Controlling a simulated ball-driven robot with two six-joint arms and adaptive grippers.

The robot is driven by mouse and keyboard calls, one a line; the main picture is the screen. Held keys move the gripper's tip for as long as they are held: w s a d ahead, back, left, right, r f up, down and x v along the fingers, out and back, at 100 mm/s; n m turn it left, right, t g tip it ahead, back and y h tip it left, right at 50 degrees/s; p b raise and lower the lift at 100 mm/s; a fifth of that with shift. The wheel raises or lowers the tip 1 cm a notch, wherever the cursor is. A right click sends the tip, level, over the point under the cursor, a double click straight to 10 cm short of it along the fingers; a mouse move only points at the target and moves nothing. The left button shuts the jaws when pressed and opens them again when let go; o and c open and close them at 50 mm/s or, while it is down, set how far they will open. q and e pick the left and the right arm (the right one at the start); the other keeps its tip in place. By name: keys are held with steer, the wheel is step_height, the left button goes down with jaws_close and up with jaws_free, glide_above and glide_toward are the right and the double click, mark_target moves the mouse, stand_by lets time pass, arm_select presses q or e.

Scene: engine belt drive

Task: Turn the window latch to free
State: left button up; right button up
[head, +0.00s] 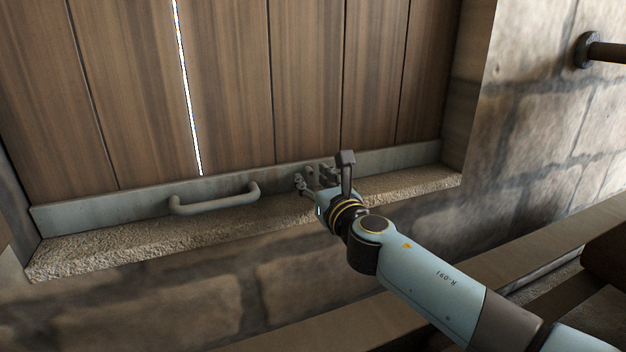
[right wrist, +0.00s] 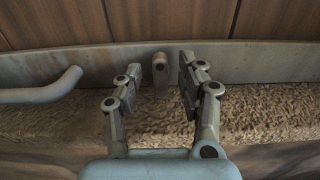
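The window latch (right wrist: 160,72) is a small grey upright piece on the metal rail at the bottom of the wooden shutter (head: 235,85). In the right wrist view it shows between and beyond the two fingers of my right gripper (right wrist: 175,80). The fingers are apart, with a gap on each side of the latch, and hold nothing. In the head view my right gripper (head: 318,178) is at the rail, right of the handle, and its fingers and wrist largely hide the latch. My left gripper is not in view.
A grey bar handle (head: 215,203) sticks out from the rail (head: 110,205), left of my right gripper. A rough stone sill (head: 130,245) runs below the rail. A stone wall (head: 545,130) with a dark pipe (head: 605,52) stands at the right.

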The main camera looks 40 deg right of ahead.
steer(key=v, duration=1.1)
steer(key=shift+s, duration=0.25)
steer(key=shift+f, duration=0.15)
